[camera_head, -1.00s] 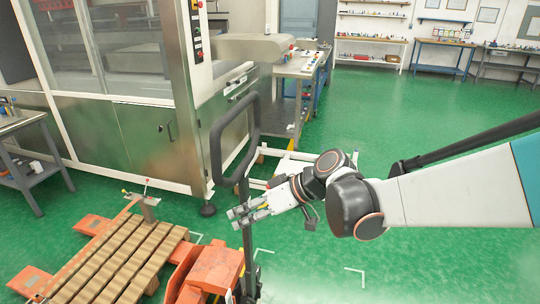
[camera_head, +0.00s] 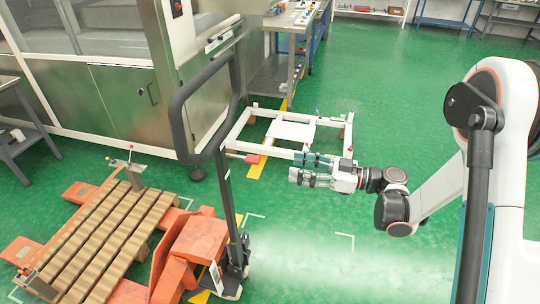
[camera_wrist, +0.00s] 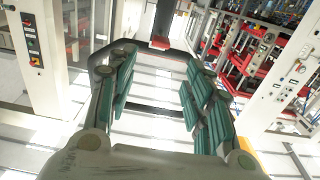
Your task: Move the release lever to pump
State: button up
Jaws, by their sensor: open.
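An orange pallet jack (camera_head: 195,245) stands in the lower left of the head view. Its upright black tiller (camera_head: 226,190) carries a black loop handle (camera_head: 178,115). I cannot make out the release lever in the head view. My gripper (camera_head: 296,168) is open and empty, to the right of the tiller and below the loop in the picture, with its fingers pointing left. In the wrist view the two green-padded fingers are spread apart. Beyond them are a dark curved bar and a small red piece (camera_wrist: 160,43); I cannot tell whether that is the lever.
A slatted wooden pallet (camera_head: 105,240) lies by the jack at left. A large steel machine (camera_head: 120,95) stands behind. A low white frame (camera_head: 292,130) sits on the floor behind my gripper, and a workbench (camera_head: 290,35) is further back. Green floor (camera_head: 390,100) is clear at right.

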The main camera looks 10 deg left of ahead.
aim_at(260, 159)
jog(key=a+b, duration=0.1)
jog(key=a, duration=0.3)
jog(key=a+b, duration=0.1)
jog(key=a, duration=0.4)
jog(key=w+a+b, duration=0.1)
jog(key=a, duration=0.3)
jog(key=shift+a, duration=0.35)
jog(key=shift+c, duration=0.6)
jog(key=shift+r, duration=0.1)
grip_shut()
